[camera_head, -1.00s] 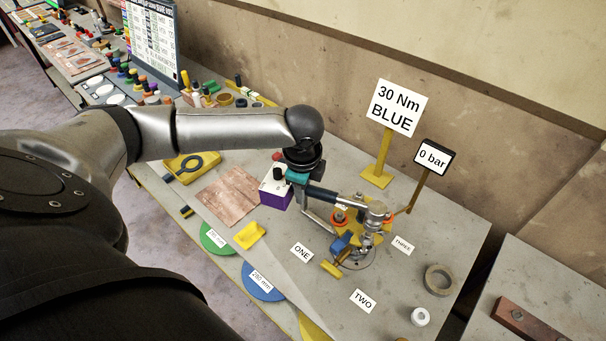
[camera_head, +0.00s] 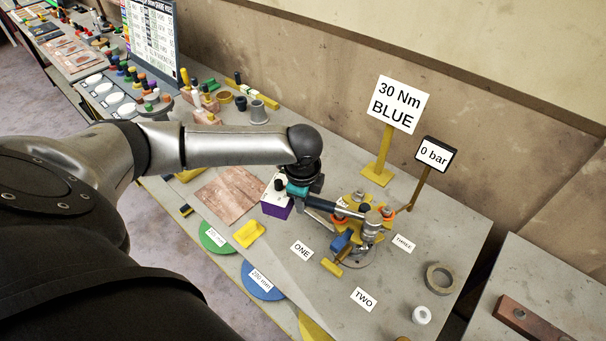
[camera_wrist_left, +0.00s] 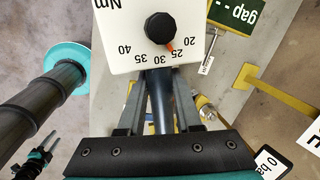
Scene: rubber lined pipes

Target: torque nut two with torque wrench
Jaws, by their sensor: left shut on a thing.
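My left gripper (camera_head: 348,216) is shut on a dark bar, which looks like the torque wrench's handle (camera_wrist_left: 158,100). In the head view it is low over the yellow flange (camera_head: 350,212). The silver head (camera_head: 372,226) is at the flange's right side; whether it seats on a nut is hidden. The TWO label (camera_head: 363,298) lies in front of the flange. A white dial box (camera_head: 278,188) on a purple base is left of the gripper; its orange pointer is near 25 in the wrist view. A small black and teal part (camera_wrist_left: 38,158) may be my right gripper.
The ONE label (camera_head: 301,250) and THREE label (camera_head: 403,243) flank the flange. A blue part (camera_head: 343,240) with a yellow bar (camera_head: 331,268) is in front. Signs read 30 Nm BLUE (camera_head: 399,104) and 0 bar (camera_head: 434,154). A grey ring (camera_head: 440,279) is right; bare table lies between.

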